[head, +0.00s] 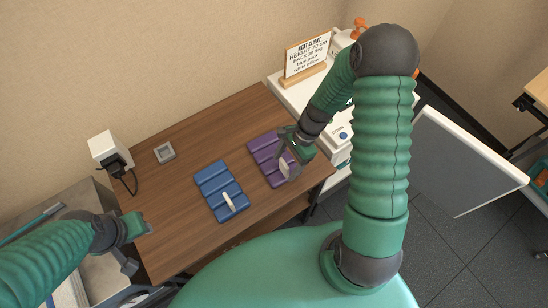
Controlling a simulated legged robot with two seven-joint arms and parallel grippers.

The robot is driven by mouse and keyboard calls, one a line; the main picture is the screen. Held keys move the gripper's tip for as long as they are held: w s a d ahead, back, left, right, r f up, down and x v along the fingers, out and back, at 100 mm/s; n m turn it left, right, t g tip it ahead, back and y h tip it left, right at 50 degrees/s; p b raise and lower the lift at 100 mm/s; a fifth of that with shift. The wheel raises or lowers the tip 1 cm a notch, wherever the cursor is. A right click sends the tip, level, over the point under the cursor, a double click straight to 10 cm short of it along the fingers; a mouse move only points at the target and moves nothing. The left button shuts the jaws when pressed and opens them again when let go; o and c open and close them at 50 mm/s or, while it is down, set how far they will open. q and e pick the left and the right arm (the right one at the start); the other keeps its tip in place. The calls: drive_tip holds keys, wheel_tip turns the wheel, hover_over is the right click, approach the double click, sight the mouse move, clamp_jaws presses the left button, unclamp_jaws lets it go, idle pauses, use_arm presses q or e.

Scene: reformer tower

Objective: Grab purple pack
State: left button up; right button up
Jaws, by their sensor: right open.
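The purple pack (262,151) lies flat on the right part of the brown wooden table, a ribbed block with several segments. My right gripper (286,161) is open over the pack's right side and hides part of it. Whether its fingers touch the pack cannot be told. My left gripper (143,226) is at the table's left edge, away from both packs. Its fingers are too small and turned away to read.
A blue ribbed pack (214,183) with a pale strip lies left of the purple one. A small grey square tray (164,153) and a white box with a black plug (109,149) are further left. A sign (305,58) stands on a white cabinet behind. A pale panel (465,160) stands at right.

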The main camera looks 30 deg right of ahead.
drive_tip(key=shift+a+f, duration=0.3)
drive_tip(key=shift+f, duration=0.35)
drive_tip(key=shift+w+f, duration=0.15)
drive_tip(key=shift+f, duration=0.1)
clamp_jaws()
